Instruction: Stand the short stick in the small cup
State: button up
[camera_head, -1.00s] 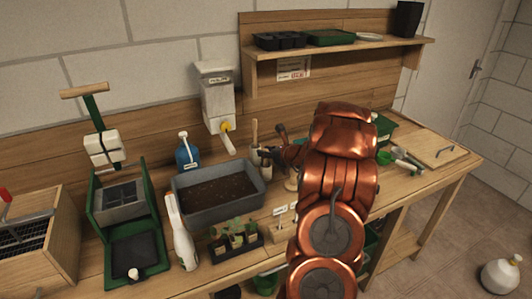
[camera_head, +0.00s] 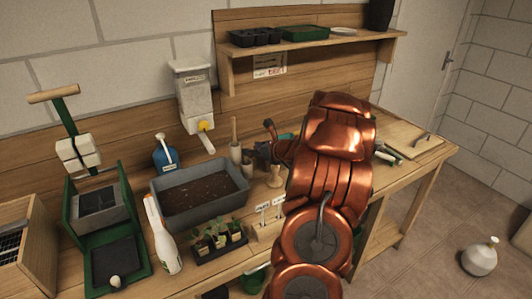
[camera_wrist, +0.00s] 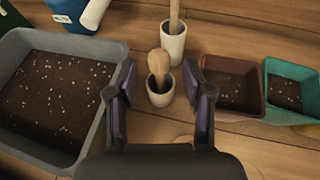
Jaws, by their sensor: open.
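In the wrist view a short wooden stick (camera_wrist: 159,65) with a thick rounded top stands leaning slightly in the small pale cup (camera_wrist: 159,98). The cup also shows beside the taller cup in the head view (camera_head: 247,168). My gripper (camera_wrist: 160,82) is open, its two dark fingers apart to the left and right of the stick and small cup. Nothing is held between them. Whether the fingers are level with the stick is hard to tell. The gripper is small and partly dark in the head view (camera_head: 263,154).
A taller white cup (camera_wrist: 172,46) with a longer stick stands just behind. A grey soil tub (camera_wrist: 108,56) is at left; a brown pot (camera_wrist: 229,108) and a teal pot (camera_wrist: 308,72) are at right. A wooden knob-shaped piece (camera_head: 275,178) stands near the small cup.

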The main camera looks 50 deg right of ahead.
jog(key=b+v, duration=0.1)
jog(key=v, duration=0.6)
jog(key=shift+s, duration=0.2)
jog(key=shift+a, duration=0.1)
